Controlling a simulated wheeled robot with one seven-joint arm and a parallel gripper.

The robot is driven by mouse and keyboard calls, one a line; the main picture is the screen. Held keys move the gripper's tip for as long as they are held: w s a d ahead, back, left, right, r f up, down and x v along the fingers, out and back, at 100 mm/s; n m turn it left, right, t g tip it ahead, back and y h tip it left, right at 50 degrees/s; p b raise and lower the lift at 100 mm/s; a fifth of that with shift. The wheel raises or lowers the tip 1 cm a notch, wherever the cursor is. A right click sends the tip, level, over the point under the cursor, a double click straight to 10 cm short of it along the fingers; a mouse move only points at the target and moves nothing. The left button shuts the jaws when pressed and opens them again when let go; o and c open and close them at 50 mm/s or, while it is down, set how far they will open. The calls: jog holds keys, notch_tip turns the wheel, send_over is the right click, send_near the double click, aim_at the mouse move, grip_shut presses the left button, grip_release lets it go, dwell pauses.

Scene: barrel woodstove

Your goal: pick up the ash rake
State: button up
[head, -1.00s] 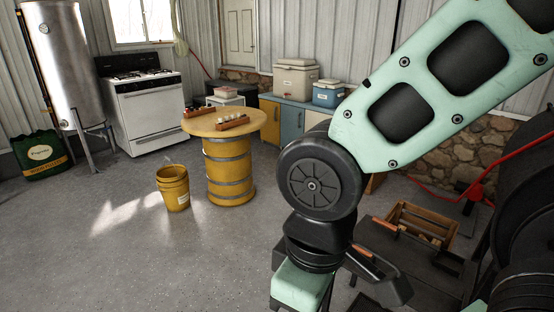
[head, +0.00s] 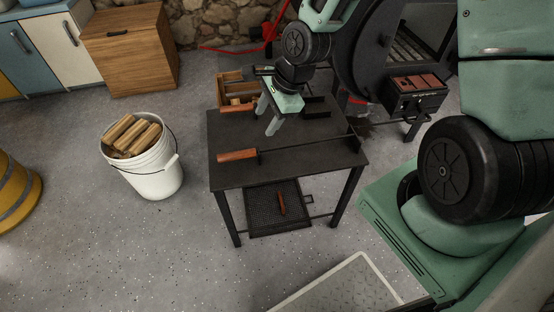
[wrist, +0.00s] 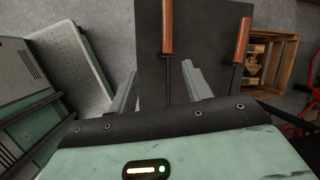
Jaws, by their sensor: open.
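The ash rake appears to be the front tool on the dark metal table (head: 285,172), with a wooden handle (head: 237,156) at the left and a thin dark rod ending in a small upright plate at the right edge. In the wrist view its handle (wrist: 167,27) lies ahead, with the rod running down between my fingers. My gripper (head: 268,115) is open and empty, pointing down over the table behind the rod. In the wrist view the fingers (wrist: 160,88) are spread on either side of the rod. The rake's far end is hidden there.
A second wooden-handled tool (head: 238,107) lies behind, beside a wooden crate (head: 232,88). Its right part is partly hidden by my gripper. The black stove (head: 378,60) stands behind right. A white bucket of firewood (head: 158,178) is left. Floor in front is mostly clear.

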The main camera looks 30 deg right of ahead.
notch_tip(320, 180, down, 2)
jog(key=w+d+m, duration=0.1)
jog(key=w+m, duration=0.1)
jog(key=b, duration=0.4)
send_near(251, 150)
jog(key=shift+t, duration=0.3)
jog(key=x, duration=0.5)
jog(key=shift+s+a, duration=0.1)
jog(key=shift+a, duration=0.25)
jog(key=shift+s+d+b+x, duration=0.15)
jog(key=shift+b+x, duration=0.3)
jog(key=shift+x, duration=1.1)
jog(key=shift+s+d+b+x, duration=0.1)
jog(key=shift+b+x, duration=0.3)
jog(key=shift+x, duration=1.1)
jog(key=shift+f, duration=0.1)
grip_shut()
